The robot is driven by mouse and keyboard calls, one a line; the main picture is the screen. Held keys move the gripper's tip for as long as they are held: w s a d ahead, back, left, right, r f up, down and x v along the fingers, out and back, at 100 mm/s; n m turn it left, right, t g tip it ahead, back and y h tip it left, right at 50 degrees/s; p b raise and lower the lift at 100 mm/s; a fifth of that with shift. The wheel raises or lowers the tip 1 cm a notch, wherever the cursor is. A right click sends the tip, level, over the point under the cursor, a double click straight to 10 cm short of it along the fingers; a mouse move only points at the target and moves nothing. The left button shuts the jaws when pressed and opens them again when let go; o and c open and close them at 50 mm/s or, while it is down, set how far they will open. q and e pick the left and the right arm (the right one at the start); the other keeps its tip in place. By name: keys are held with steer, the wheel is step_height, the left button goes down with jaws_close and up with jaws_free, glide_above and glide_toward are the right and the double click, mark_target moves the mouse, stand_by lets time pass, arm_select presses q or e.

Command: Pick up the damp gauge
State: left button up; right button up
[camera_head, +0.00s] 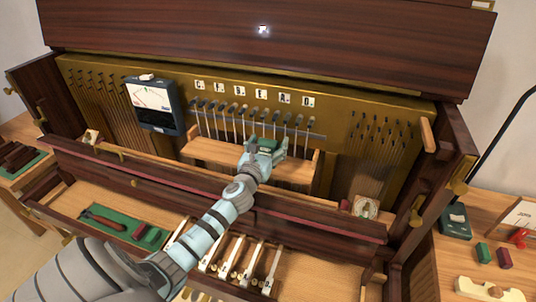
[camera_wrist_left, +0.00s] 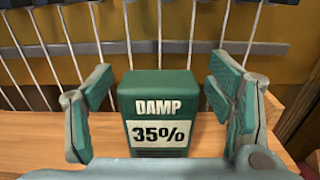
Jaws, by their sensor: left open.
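The damp gauge (camera_wrist_left: 160,84) is a small dark green box marked "DAMP" and "35%". It stands upright on a light wooden shelf (camera_wrist_left: 40,139) inside the piano, in front of thin vertical wires. My left gripper (camera_head: 264,152) is open at that shelf in the head view. In the left wrist view its green-padded fingers stand on either side of the gauge, with a visible gap at each side. In the head view the gauge is hard to tell apart from the gripper. My right gripper is not in view.
A dark meter (camera_head: 156,121) with a white dial hangs left of the shelf. A dark red rail (camera_head: 310,213) runs across below the shelf. Letter tiles (camera_head: 240,91) line the brass panel. Several keys (camera_head: 250,265) and a green tool mat (camera_head: 125,226) lie lower down.

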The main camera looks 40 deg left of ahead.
arm_select(q)
steer(key=shift+s+r, duration=0.1)
steer(key=shift+s, duration=0.05)
steer(key=shift+c, duration=0.6)
steer(key=c, duration=1.2)
steer(key=shift+r, duration=0.1)
